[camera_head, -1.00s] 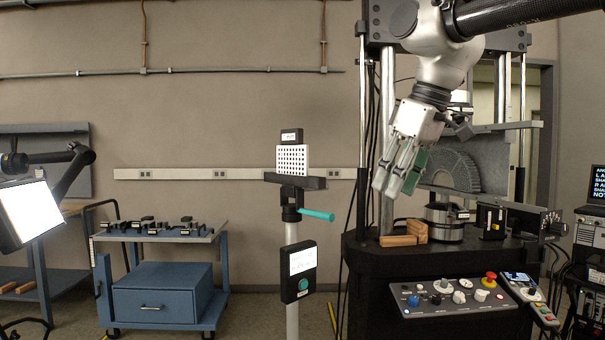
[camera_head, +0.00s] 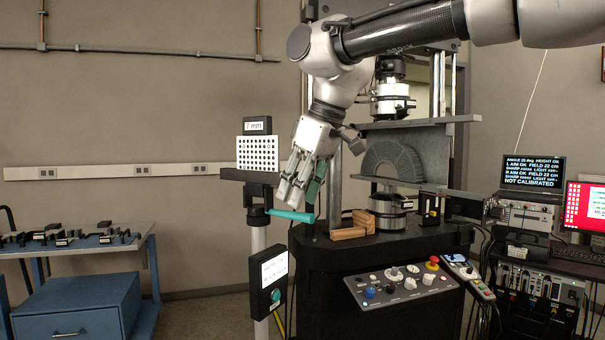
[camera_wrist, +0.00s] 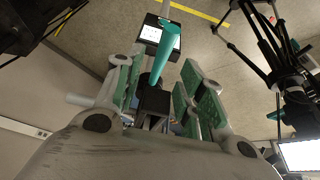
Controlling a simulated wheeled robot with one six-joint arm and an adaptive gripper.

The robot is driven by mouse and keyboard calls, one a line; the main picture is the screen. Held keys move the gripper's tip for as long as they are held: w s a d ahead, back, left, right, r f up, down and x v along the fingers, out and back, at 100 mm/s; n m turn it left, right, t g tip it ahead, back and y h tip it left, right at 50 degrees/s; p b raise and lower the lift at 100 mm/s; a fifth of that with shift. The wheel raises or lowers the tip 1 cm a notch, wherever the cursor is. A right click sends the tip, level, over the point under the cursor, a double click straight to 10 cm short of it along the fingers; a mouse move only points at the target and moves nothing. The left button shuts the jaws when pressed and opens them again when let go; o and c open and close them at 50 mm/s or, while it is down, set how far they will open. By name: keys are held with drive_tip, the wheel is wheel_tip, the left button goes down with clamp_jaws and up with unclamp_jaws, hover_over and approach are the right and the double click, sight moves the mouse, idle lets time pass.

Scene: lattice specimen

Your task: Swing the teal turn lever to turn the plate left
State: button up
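The teal turn lever (camera_head: 292,215) sticks out to the right from the post under the plate. The white dotted plate (camera_head: 258,153) stands upright on its dark holder, with a small "7 mm" label block on top. My gripper (camera_head: 291,205) is pointing down, with its fingertips at the lever in the head view. In the wrist view the lever (camera_wrist: 163,55) shows between the two green-padded fingers of my gripper (camera_wrist: 160,85). The fingers are spread, with gaps on both sides of the lever. I cannot tell how deep the lever sits between them.
A box with a green button (camera_head: 270,283) hangs on the post below the lever. The black machine table (camera_head: 330,262) with a control panel (camera_head: 402,285) stands close on the right. A blue cart (camera_head: 85,290) is at the left. A tripod (camera_wrist: 265,55) shows in the wrist view.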

sight(280, 214)
drive_tip(key=shift+x, duration=1.85)
clamp_jaws()
